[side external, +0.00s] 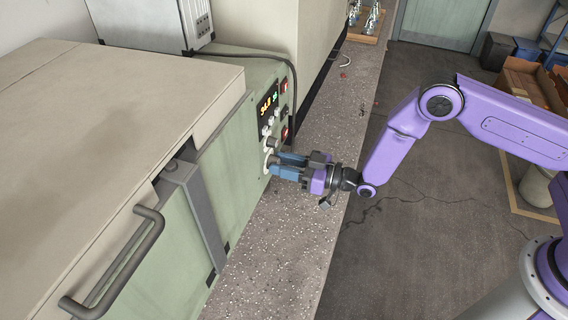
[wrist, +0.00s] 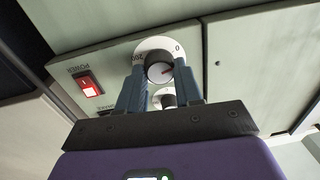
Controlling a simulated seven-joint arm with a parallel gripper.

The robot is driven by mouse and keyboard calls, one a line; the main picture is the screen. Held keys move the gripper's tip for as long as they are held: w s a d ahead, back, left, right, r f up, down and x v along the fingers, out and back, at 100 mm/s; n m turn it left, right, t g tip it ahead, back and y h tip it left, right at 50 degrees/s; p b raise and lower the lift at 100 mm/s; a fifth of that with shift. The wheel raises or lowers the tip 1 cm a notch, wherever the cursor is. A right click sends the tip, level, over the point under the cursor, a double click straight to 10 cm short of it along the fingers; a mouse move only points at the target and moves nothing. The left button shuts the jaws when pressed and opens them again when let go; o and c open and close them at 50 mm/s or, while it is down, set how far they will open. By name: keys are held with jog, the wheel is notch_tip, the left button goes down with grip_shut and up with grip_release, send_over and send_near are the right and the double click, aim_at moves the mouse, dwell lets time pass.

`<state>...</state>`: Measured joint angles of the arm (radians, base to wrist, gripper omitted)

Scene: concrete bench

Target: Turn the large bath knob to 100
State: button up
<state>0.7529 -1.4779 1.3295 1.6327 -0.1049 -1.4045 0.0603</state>
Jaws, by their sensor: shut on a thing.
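The large bath knob (wrist: 159,68) is a grey round knob on a white dial in the wrist view. The dial shows a 0 at its upper right and a larger number, partly covered, at its left.
A second, smaller knob (wrist: 164,98) sits between my fingers in the wrist view. A red power switch (wrist: 88,87) is to the left. The panel display (side external: 268,98) has lit orange and green digits, too small to read surely. A speckled bench (side external: 285,235) runs below, mostly clear.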

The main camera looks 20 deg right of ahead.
jog(key=shift+s+f+m+t+h, duration=0.1)
jog(key=shift+m+t+h, duration=0.1)
jog(key=shift+m, duration=5.15)
jog(key=shift+f+m+t+h, duration=0.1)
jog(key=shift+m+t, duration=0.1)
jog(key=shift+m, duration=5.15)
jog(key=o, duration=1)
jog(key=shift+o, duration=0.2)
jog(key=v, duration=1.7)
jog(key=shift+s, duration=0.15)
